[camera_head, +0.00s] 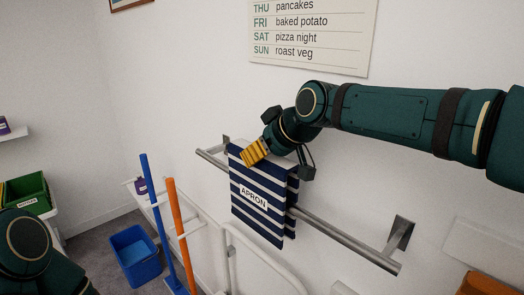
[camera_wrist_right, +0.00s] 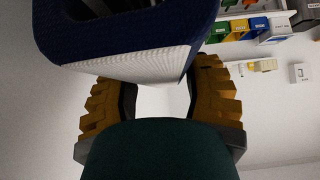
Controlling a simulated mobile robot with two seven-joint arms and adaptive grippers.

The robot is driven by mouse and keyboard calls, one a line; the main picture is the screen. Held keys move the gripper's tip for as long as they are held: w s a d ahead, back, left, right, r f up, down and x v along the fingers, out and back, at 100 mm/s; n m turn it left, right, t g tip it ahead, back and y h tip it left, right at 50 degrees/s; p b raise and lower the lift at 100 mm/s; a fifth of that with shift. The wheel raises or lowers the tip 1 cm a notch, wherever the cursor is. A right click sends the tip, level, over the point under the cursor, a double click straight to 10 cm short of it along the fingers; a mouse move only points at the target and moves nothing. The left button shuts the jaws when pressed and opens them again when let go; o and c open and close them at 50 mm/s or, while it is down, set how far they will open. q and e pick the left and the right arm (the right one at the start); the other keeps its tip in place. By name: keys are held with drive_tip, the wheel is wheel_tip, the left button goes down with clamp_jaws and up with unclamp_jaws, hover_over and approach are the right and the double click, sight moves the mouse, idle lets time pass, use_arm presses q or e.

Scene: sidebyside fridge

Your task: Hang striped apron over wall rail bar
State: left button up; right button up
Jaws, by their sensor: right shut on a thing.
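The navy-and-white striped apron (camera_head: 250,212), labelled APRON, is at the metal wall rail bar (camera_head: 345,240) in the head view. It is folded, with a front panel and a second panel behind it, and the bar comes out from its right side between the panels. Its top fold is a little above the bar; I cannot tell if it rests on it. My right gripper (camera_head: 279,158) is shut on the apron's top from above. In the right wrist view, the apron (camera_wrist_right: 130,58) lies between and beyond the yellow-padded fingers (camera_wrist_right: 160,85). My left gripper is out of view.
A rail bracket (camera_head: 400,234) holds the bar's right end. Blue (camera_head: 158,215) and orange (camera_head: 181,235) poles stand in a white rack left of the apron. A blue bin (camera_head: 136,254) is on the floor. A menu board (camera_head: 312,35) hangs above my right arm.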

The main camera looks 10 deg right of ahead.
drive_tip(key=shift+f+b, duration=2.55)
drive_tip(key=shift+f, duration=1)
drive_tip(key=o, duration=1.2)
drive_tip(key=shift+c, duration=0.2)
